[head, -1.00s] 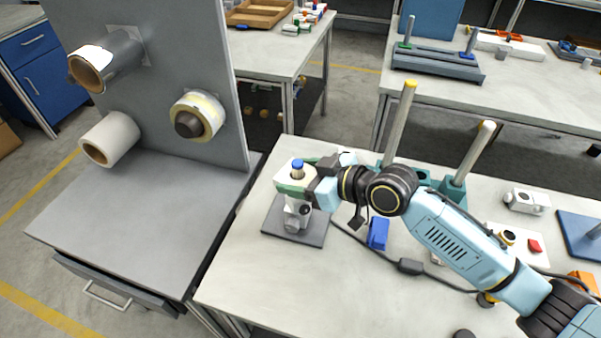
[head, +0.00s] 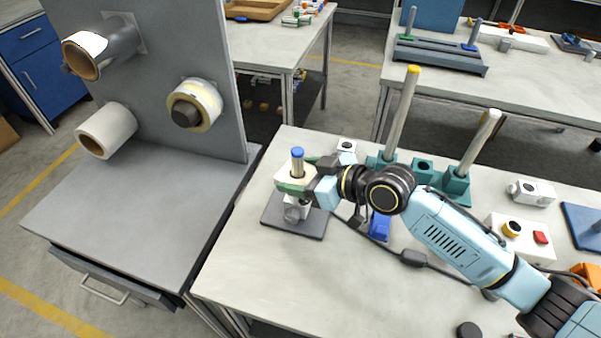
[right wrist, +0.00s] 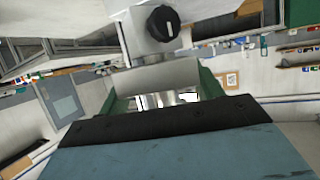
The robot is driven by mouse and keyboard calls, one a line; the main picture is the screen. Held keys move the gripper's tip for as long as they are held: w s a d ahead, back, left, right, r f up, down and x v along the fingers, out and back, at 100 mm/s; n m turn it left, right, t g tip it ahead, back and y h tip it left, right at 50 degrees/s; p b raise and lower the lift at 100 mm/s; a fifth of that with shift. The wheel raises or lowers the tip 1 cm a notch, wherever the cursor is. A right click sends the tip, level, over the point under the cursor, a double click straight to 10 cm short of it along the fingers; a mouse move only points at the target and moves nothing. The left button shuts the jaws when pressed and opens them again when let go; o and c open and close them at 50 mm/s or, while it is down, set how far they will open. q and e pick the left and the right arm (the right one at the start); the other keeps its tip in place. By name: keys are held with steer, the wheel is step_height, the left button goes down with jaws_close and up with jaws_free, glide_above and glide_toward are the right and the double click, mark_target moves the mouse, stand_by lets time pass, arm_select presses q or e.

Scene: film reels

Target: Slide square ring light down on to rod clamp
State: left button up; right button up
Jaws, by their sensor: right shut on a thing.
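A short rod with a blue cap (head: 297,153) stands upright on a dark base plate (head: 316,224). My right gripper (head: 292,186) has its green fingers shut on the pale square ring light (head: 297,177). The ring light sits around the rod below the cap. A pale clamp-like part (head: 292,211) shows just under it, close to the plate; I cannot tell whether they touch. The right wrist view shows the green fingers (right wrist: 165,98) on either side of a pale part and a white block with a black knob (right wrist: 163,23). My left gripper is out of view.
A blue part (head: 380,225) and a dark cable lie near my forearm. A white block (head: 533,192) and a button box (head: 520,238) are farther right. The bench front is mostly clear.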

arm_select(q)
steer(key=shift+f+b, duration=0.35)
arm_select(e)
steer(key=shift+s+f, duration=0.1)
steer(key=shift+f, duration=0.5)
steer(key=o, duration=1.2)
steer(key=shift+c, duration=0.2)
arm_select(q)
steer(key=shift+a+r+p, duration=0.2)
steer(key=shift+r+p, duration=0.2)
steer(key=shift+p, duration=0.05)
arm_select(e)
steer(key=v, duration=1.3)
steer(key=shift+r, duration=0.15)
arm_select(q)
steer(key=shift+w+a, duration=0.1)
arm_select(e)
steer(key=shift+d, duration=0.15)
